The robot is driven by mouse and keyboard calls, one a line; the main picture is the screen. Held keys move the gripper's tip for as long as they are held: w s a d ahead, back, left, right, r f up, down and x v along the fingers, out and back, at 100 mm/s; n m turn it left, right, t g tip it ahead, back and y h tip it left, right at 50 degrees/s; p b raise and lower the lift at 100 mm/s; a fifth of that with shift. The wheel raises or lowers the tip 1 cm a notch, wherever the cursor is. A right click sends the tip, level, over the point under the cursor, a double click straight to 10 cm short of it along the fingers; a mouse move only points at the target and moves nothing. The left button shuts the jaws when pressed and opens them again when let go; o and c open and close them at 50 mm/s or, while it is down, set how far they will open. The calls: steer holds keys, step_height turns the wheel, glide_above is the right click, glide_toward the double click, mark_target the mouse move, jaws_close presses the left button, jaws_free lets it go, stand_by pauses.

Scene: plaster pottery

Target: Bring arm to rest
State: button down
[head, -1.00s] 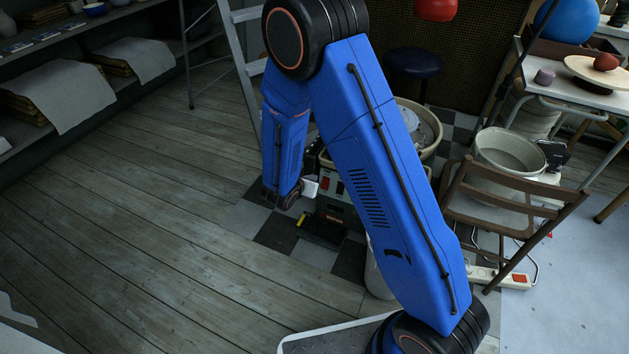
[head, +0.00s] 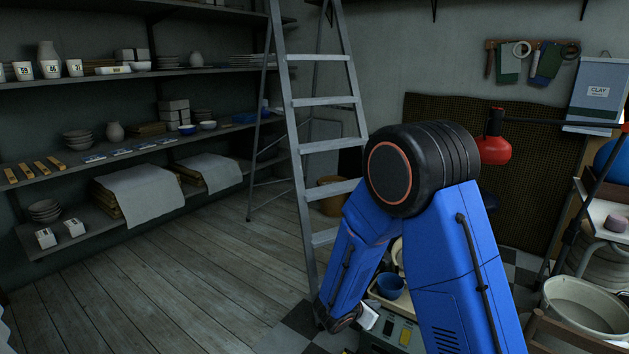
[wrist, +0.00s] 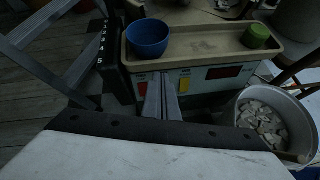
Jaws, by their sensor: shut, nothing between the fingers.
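My blue arm is folded in the head view, with its black elbow high in front of the ladder. My gripper shows in the wrist view (wrist: 162,97), with its two grey fingers together and nothing between them. In the wrist view the fingers point toward the front of a machine (wrist: 205,82) with a red and a yellow switch and a tray on top. A blue bowl (wrist: 148,38) and a small green pot (wrist: 256,35) sit on that tray. In the head view the fingers are hidden; only the pale wrist part shows beside the machine (head: 394,330).
A stepladder (head: 300,145) stands behind my arm. Shelves (head: 110,78) with pottery line the left wall. A red lamp (head: 494,148) hangs right of my elbow. A pale bucket (head: 583,308) stands at right. A bucket of shards (wrist: 265,125) is near my gripper. The left wooden floor is clear.

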steer(key=s+d+r+m+g, duration=0.5)
steer(key=s+d+r+m, duration=0.9)
steer(key=s+r, duration=0.25)
steer(key=s+a+r+m+y, duration=0.1)
steer(key=s+r+m+y, duration=0.1)
steer(key=s, duration=0.4)
steer(key=s+a+r+m+t+y, duration=0.1)
steer(key=s+a+r+m+y, duration=0.1)
steer(key=s, duration=0.5)
steer(key=s+a+r+m+y, duration=0.2)
steer(key=s+r+m+y, duration=0.1)
steer(key=s+r+m, duration=0.3)
steer(key=shift+s+m+t+y, duration=0.4)
steer(key=shift+s+m, duration=0.25)
steer(key=shift+m, duration=0.15)
